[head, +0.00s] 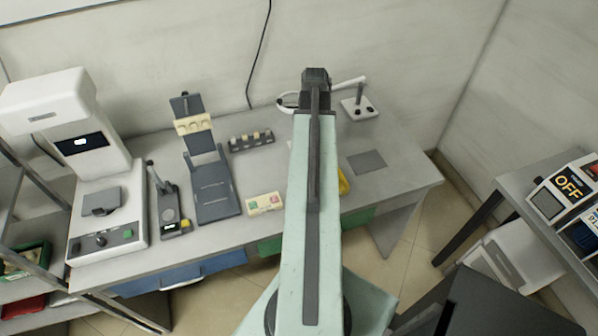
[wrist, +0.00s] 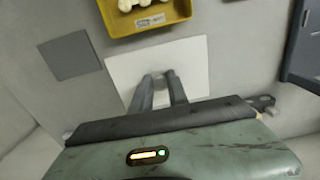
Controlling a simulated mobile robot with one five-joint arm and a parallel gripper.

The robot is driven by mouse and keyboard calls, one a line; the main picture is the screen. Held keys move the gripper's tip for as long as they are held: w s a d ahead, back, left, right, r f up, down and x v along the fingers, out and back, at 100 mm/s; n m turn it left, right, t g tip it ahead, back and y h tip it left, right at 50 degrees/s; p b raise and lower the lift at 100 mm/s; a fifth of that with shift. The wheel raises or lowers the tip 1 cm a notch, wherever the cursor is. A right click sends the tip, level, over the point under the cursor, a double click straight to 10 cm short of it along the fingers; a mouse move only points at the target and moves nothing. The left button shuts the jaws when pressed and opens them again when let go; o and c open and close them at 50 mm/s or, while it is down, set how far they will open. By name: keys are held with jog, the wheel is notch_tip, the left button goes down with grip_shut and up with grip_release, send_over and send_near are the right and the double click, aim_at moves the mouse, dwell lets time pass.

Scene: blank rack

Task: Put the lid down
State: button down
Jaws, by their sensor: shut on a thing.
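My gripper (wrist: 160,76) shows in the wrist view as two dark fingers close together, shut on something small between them. I take it as the lid, but its shape is mostly hidden by the fingers. A flat white rectangle (wrist: 188,60) lies behind the fingertips. I cannot tell whether they touch it or how high they are above it. In the head view my arm hides the gripper, the lid and most of that part of the bench.
A yellow tray (wrist: 158,28) with white pieces sits beside the white rectangle. A bare dark grey pad (head: 367,161) lies on the bench right of my arm, also in the wrist view (wrist: 70,55). A small white stand (head: 357,108) is at the back. Several devices crowd the left.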

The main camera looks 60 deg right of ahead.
jog(key=shift+f+b, duration=3.6)
jog(key=shift+f, duration=0.75)
jog(key=c, duration=1.3)
grip_release()
jog(key=shift+r, duration=0.1)
notch_tip(320, 180, up, 12)
jog(key=p, duration=1.2)
jog(key=shift+r+p, duration=0.25)
jog(key=shift+p, duration=0.1)
jog(key=shift+f, duration=0.1)
